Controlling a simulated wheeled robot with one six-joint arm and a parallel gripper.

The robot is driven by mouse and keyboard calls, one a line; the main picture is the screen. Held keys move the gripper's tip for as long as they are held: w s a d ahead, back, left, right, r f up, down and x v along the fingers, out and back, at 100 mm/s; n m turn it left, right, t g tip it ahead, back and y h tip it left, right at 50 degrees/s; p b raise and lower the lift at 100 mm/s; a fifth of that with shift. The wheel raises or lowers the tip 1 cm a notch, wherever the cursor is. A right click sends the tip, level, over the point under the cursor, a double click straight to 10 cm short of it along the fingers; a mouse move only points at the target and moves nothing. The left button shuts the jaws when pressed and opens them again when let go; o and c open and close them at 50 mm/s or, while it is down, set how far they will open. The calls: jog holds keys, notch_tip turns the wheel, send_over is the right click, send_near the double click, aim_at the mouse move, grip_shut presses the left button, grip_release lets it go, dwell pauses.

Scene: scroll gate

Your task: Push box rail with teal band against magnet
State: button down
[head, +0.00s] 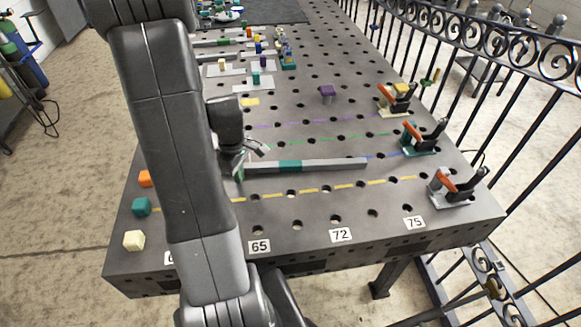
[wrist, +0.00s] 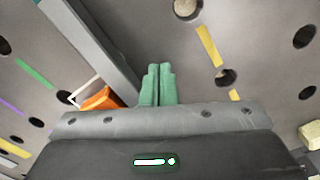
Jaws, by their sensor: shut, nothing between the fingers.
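The grey box rail (head: 335,164) with a teal band (head: 290,166) lies flat across the steel table, running left to right. My gripper (head: 240,168) is low at the rail's left end, partly hidden by my arm. In the wrist view its green fingertips (wrist: 158,85) are together and hold nothing, close beside the rail (wrist: 92,42). I cannot tell whether they touch it. A clamp with an orange handle and teal base (head: 418,140) stands beyond the rail's right end, with a gap between. I cannot clearly pick out the magnet.
Two more orange-handled clamps stand at the right edge, one nearer (head: 455,187) and one farther (head: 396,98). Orange (head: 145,178), teal (head: 141,206) and cream (head: 134,240) blocks sit at the left edge. A black railing (head: 470,50) runs along the right.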

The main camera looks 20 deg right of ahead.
jog(key=shift+f+b, duration=0.3)
jog(key=shift+f, duration=0.25)
jog(key=shift+r, duration=0.25)
jog(key=shift+w, duration=0.1)
dwell(0.4)
jog(key=shift+w+d, duration=0.15)
jog(key=shift+w, duration=0.35)
jog(key=shift+w+d, duration=0.15)
jog(key=shift+w, duration=0.35)
jog(key=shift+s+a, duration=0.2)
jog(key=shift+s, duration=0.4)
jog(key=shift+s+a, duration=0.15)
jog(key=shift+s, duration=0.45)
